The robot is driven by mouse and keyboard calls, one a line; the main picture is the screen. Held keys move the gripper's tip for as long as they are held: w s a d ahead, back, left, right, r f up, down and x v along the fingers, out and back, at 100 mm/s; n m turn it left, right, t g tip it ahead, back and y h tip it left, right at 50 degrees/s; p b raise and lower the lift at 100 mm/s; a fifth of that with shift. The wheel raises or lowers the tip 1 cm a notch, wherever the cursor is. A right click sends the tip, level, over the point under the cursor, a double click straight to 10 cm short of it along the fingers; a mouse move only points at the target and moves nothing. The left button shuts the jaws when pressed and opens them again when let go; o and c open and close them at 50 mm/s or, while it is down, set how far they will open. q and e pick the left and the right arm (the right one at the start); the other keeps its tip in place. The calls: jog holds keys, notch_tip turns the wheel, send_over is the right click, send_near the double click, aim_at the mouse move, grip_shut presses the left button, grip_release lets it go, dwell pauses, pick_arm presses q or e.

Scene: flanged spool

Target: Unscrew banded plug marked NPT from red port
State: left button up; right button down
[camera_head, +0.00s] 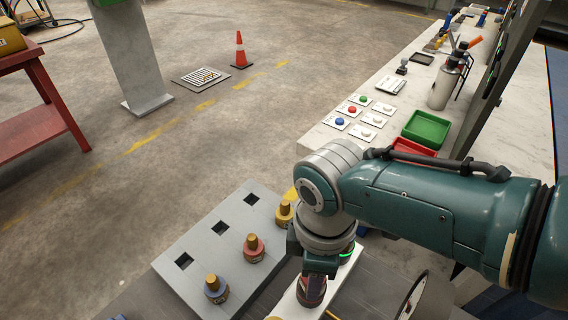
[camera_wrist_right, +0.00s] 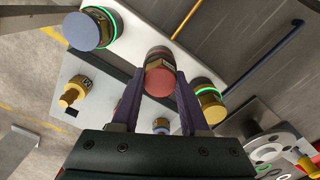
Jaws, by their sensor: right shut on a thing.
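My right gripper (camera_head: 315,272) points down over the white strip (camera_head: 345,275). In the right wrist view its two dark fingers (camera_wrist_right: 160,100) are shut on a red-faced plug (camera_wrist_right: 160,79) with a darker band behind its face. The plug also shows below my gripper in the head view (camera_head: 311,291). The red port is hidden behind it, so I cannot tell how far the plug is seated. No NPT mark is readable. My left gripper is not in view.
A blue-faced fitting (camera_wrist_right: 88,30) and a yellow one (camera_wrist_right: 208,99), both with green glowing rings, flank the plug. A grey panel (camera_head: 205,250) holds yellow (camera_head: 285,212), red (camera_head: 254,248) and blue (camera_head: 216,288) pieces with brass knobs, beside square holes.

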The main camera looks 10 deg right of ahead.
jog(key=shift+c, duration=1.7)
grip_release()
jog(key=m, duration=0.6)
jog(key=shift+r+p, duration=0.1)
jog(key=shift+p, duration=0.25)
jog(key=m, duration=1.2)
jog(key=shift+a, duration=0.1)
jog(key=m, duration=0.6)
jog(key=shift+c, duration=0.2)
